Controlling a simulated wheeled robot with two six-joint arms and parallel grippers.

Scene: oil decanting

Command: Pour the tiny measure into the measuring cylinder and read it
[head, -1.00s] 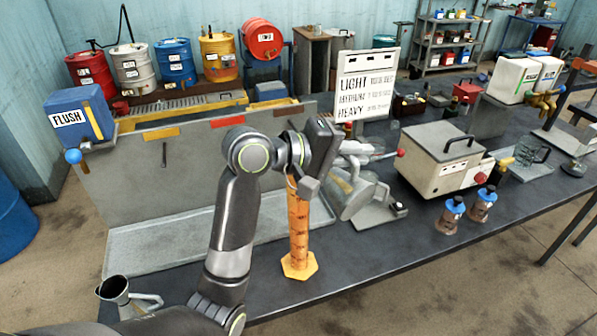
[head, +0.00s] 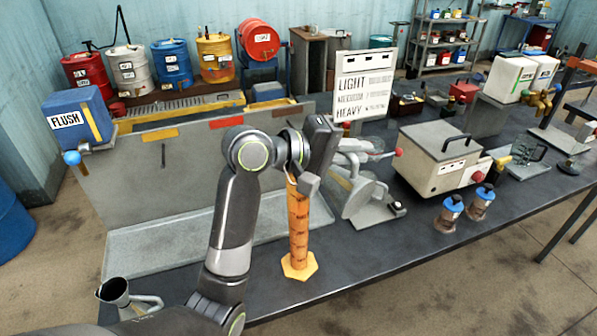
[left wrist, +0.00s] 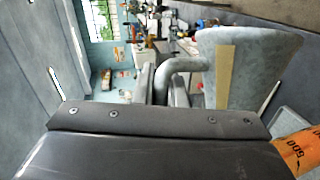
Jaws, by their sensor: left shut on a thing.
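The orange measuring cylinder (head: 299,232) stands upright on the dark bench, its top hidden behind my left gripper (head: 318,165). My left gripper is shut on the handle of a grey metal measure with a yellow strip; the measure (head: 364,196) is tilted, just right of the cylinder's upper part. The measure (left wrist: 265,65) and its curved handle also show in the left wrist view. Its mouth, any oil and the level in the cylinder cannot be made out. My right gripper is out of view.
Another grey jug (head: 114,292) stands at the bench's front left. A grey tray (head: 150,250) lies before a panel. A sign board (head: 363,85), a cream box (head: 440,160) and two blue-capped jars (head: 449,215) stand to the right. Bare bench lies right of the cylinder's foot.

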